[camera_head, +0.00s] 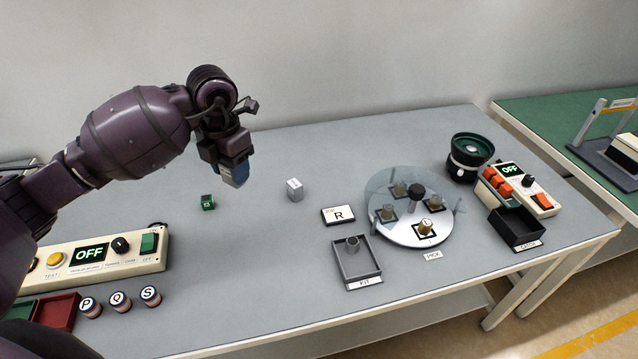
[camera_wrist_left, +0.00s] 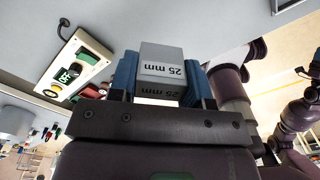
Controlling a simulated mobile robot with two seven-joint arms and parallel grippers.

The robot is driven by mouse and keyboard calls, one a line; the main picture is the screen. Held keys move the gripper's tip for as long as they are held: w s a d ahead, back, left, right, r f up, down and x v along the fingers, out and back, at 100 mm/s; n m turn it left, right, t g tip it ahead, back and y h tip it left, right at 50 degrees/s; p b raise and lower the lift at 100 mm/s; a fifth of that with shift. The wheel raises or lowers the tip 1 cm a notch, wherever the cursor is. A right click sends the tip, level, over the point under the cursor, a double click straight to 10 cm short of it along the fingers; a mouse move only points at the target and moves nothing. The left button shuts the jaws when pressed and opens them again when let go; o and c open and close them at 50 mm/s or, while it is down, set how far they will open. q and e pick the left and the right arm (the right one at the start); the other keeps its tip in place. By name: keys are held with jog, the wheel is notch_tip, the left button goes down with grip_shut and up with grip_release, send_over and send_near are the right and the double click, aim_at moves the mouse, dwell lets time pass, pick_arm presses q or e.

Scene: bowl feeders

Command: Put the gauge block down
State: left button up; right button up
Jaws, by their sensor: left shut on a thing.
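My left gripper (camera_head: 236,174) hangs above the back left part of the grey table (camera_head: 260,270). In the left wrist view its two blue fingers (camera_wrist_left: 162,82) are shut on a grey gauge block (camera_wrist_left: 161,53) with "25 mm" labels. In the head view the block is mostly hidden by the gripper, and its gap to the table is hard to judge. A small pale grey block (camera_head: 294,190) stands on the table to the right of the gripper. A small green cube (camera_head: 208,202) sits below and left of it. My right gripper is not in view.
A control box reading OFF (camera_head: 95,253) stands at the left, with several lettered round pieces (camera_head: 120,302) in front. A grey tray (camera_head: 357,264), an R plate (camera_head: 338,215) and a round turntable (camera_head: 405,230) stand at the right. The table's middle is clear.

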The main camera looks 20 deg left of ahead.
pick_arm(q)
jog(key=shift+w+a+r+n, duration=0.1)
jog(key=shift+w+r+n, duration=0.1)
jog(key=shift+n, duration=0.1)
jog(key=shift+s+f, duration=0.1)
jog(key=shift+f, duration=0.25)
jog(key=b, duration=0.1)
send_over(249, 240)
notch_tip(249, 240, down, 15)
jog(key=shift+f, duration=0.1)
notch_tip(249, 240, down, 4)
jog(key=shift+r, duration=0.1)
jog(key=shift+f, duration=0.2)
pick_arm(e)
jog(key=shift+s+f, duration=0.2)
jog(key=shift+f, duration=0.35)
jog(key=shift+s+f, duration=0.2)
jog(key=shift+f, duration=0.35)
